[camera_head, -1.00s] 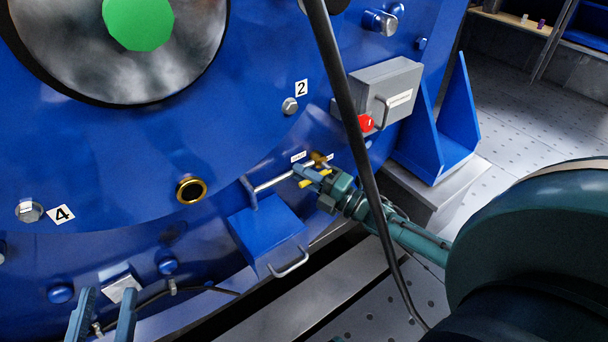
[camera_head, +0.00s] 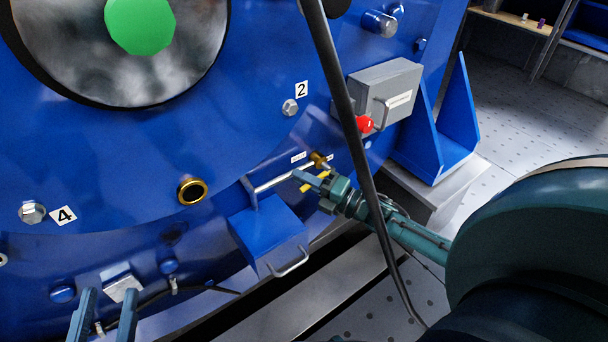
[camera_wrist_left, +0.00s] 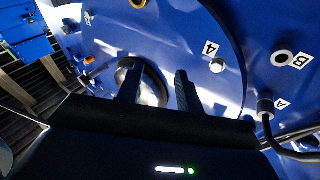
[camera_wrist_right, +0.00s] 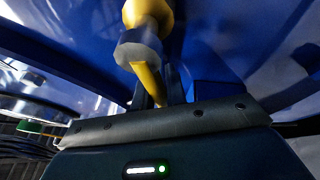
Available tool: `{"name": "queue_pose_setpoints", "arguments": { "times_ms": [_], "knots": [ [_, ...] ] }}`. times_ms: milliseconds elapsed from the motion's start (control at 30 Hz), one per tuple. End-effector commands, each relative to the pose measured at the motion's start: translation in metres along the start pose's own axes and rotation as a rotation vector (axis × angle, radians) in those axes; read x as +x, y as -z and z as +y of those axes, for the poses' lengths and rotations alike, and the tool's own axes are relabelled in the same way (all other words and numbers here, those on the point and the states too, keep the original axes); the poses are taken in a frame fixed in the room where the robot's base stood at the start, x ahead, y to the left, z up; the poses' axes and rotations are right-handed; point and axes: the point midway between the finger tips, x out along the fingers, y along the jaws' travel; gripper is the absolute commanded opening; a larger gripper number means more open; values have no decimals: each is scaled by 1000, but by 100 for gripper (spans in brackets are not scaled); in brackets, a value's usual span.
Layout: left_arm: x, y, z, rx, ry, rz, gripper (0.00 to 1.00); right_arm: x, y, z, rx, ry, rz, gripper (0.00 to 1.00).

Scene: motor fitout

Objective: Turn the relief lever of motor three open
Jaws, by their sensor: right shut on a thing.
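The relief lever is a yellow handle (camera_wrist_right: 148,80) on a brass valve (camera_head: 318,159) low on the blue motor housing. My right gripper (camera_head: 312,182) is shut on the yellow lever, with its fingers just below the brass body. In the right wrist view the lever runs from a grey hex fitting (camera_wrist_right: 138,48) down between the fingers (camera_wrist_right: 160,85), which partly hide it. Small white tags (camera_head: 299,157) beside the valve are too small to read. My left gripper (camera_head: 103,312) is open and empty at the lower left; its spread fingers also show in the left wrist view (camera_wrist_left: 157,85).
A black cable (camera_head: 345,110) hangs in front of my right arm. A blue box with a handle (camera_head: 268,236) sits left of the right gripper. A grey box with a red knob (camera_head: 385,90) is above right. Perforated floor lies at right.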

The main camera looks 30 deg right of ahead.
Motion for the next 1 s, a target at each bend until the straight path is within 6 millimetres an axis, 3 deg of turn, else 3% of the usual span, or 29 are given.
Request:
{"name": "queue_pose_setpoints", "arguments": {
  "times_ms": [467,1000],
  "knots": [
    [-2,-1,-3,35,7,-26,36,-7,-2,-26,-407,170,89,0],
    [-4,0,-4,65,10,-43,36,-19,-18,-50,-872,362,190,0]
  ]
}}
